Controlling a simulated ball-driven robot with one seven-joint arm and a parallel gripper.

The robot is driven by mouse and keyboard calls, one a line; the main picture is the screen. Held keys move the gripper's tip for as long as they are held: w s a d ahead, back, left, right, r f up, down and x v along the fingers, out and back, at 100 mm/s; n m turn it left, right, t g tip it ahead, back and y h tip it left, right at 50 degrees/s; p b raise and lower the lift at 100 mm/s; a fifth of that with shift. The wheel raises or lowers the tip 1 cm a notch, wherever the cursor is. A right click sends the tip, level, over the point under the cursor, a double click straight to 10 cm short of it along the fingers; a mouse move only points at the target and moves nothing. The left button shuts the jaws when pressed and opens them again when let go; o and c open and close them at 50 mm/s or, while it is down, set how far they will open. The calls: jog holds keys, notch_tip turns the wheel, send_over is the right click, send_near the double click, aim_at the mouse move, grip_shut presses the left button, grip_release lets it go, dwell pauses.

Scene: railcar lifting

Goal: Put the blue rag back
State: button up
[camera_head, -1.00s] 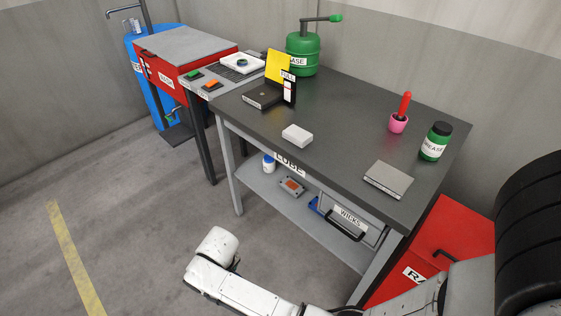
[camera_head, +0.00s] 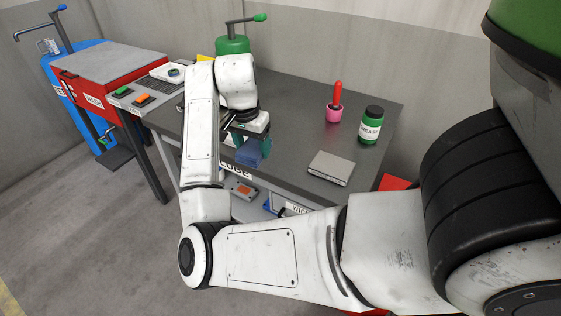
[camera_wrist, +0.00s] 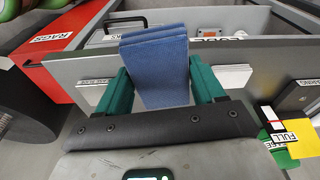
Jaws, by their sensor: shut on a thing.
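My gripper (camera_head: 248,132) is above the front edge of the dark workbench (camera_head: 300,105) in the head view. It is shut on the folded blue rag (camera_head: 252,153), which hangs below the fingers. In the wrist view the rag (camera_wrist: 160,70) sits between the two green fingers, its folded layers showing at the far end. A red bin labelled RAGS (camera_wrist: 65,50) is at the upper left of the wrist view. In the head view only a small red part of it (camera_head: 393,183) shows beyond my arm.
A red wash station (camera_head: 110,70) is left. The lower shelf holds an orange-topped item (camera_head: 242,190).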

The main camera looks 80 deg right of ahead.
jog(key=shift+s+a+r+m, duration=0.1)
jog(key=shift+s+a+m, duration=0.1)
jog(key=shift+s+m, duration=0.65)
jog(key=d+f, duration=0.3)
jog(key=d, duration=0.1)
jog(key=s+d+f, duration=0.1)
jog(key=d+f, duration=0.1)
jog(key=d, duration=0.2)
jog(key=s+d+f, duration=0.1)
jog(key=d+f, duration=0.2)
jog(key=d, duration=0.1)
jog(key=shift+s+d+f, duration=0.25)
jog(key=shift+f, duration=0.05)
jog(key=shift+d+f, duration=0.35)
jog(key=shift+f, duration=0.05)
jog(key=shift+d+f+p, duration=0.15)
jog(key=shift+f+p, duration=0.4)
jog(key=shift+f, duration=1.2)
jog(key=shift+s+f, duration=0.1)
jog(key=shift+f, duration=0.05)
jog(key=o, duration=1)
